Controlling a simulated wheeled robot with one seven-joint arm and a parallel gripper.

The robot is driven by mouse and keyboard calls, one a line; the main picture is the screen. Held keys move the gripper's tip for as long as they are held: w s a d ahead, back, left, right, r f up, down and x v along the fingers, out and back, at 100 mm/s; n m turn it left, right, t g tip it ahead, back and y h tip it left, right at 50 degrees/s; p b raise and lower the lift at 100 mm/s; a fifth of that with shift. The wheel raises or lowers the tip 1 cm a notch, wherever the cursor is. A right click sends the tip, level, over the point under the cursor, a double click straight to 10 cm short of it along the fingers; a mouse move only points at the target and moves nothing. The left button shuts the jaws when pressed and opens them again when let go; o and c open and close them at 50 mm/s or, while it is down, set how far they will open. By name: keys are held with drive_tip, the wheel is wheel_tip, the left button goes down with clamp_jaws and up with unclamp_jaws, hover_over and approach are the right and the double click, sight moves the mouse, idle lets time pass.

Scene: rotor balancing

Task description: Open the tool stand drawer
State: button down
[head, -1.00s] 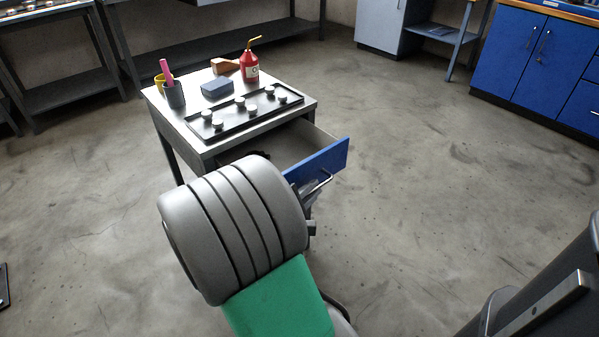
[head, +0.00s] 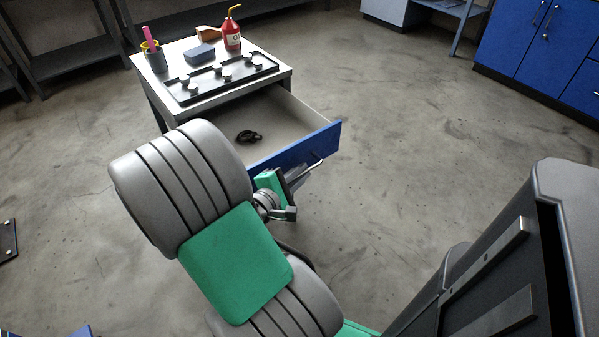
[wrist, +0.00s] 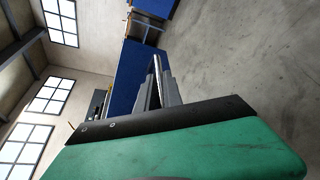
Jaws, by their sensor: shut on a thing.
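The tool stand (head: 222,98) stands left of centre in the head view. Its blue-fronted drawer (head: 322,143) is pulled well out, with its pale inside showing and a small black object (head: 248,137) lying in it. The drawer's bar handle (head: 317,166) is on the front. My gripper (head: 304,174) is at the handle and shut on it; my arm partly covers the drawer front's left part. In the wrist view the gripper fingers (wrist: 160,88) close around the handle (wrist: 157,66), beside the blue drawer front (wrist: 127,72).
On the stand top are a black tray (head: 180,97) with several metal pieces, a red bottle (head: 232,40), a blue block (head: 200,54) and a grey cup (head: 157,62). Blue cabinets (head: 520,45) stand at the back right. The floor right of the drawer is clear.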

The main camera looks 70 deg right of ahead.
drive_tip(key=c, duration=1.5)
unclamp_jaws()
drive_tip(key=p+v, duration=0.2)
drive_tip(key=v, duration=0.5)
drive_tip(key=shift+a, duration=0.4)
drive_tip(key=shift+r, duration=0.15)
